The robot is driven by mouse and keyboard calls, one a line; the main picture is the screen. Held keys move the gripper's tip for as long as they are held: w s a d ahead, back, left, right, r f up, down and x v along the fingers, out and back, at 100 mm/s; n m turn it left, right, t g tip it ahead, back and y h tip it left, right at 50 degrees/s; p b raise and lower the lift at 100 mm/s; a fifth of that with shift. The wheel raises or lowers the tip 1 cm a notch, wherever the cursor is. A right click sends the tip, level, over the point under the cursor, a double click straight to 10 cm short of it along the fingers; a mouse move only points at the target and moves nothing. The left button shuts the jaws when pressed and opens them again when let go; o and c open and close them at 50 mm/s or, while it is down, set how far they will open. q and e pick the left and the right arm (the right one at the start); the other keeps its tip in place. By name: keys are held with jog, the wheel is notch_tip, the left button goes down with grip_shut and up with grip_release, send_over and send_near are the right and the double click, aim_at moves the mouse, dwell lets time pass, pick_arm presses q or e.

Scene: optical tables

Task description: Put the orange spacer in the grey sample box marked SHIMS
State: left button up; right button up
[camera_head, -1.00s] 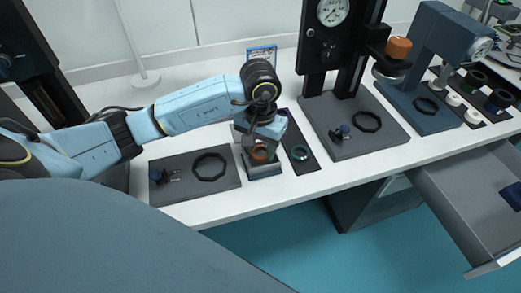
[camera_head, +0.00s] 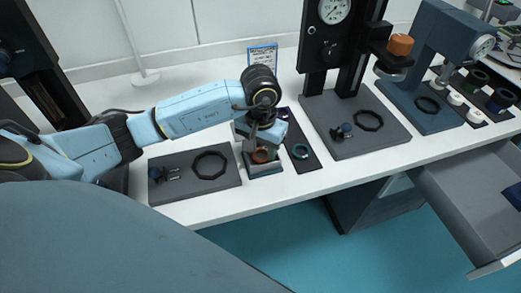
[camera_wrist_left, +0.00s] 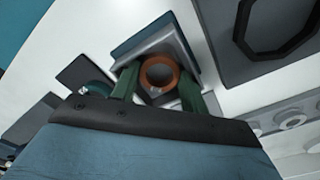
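The orange spacer (camera_head: 260,155) is a ring. In the left wrist view it (camera_wrist_left: 159,72) sits between the two green fingers of my left gripper (camera_wrist_left: 160,82), which appear to touch its sides. In the head view my left gripper (camera_head: 262,150) points down over a small grey box (camera_head: 264,170) on the table. The box also shows behind the ring in the left wrist view (camera_wrist_left: 150,45). The ring is at the box's opening; whether it touches the floor is unclear. No marking is readable on the box. My right gripper is out of view.
A grey plate with a black ring (camera_head: 209,165) lies left of the box. A dark strip with a teal ring (camera_head: 300,151) lies close on its right. A press (camera_head: 345,60) stands further right, and an open drawer (camera_head: 470,195) juts out at the right.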

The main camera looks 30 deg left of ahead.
aim_at(261, 154)
pick_arm(q)
jog(key=shift+s+f+p, duration=0.15)
jog(key=shift+s+p, duration=0.1)
jog(key=shift+p, duration=0.2)
jog(key=r, duration=0.5)
jog(key=shift+w, duration=0.35)
notch_tip(261, 154, up, 8)
jog(key=shift+f+p, duration=0.2)
jog(key=shift+p, duration=0.1)
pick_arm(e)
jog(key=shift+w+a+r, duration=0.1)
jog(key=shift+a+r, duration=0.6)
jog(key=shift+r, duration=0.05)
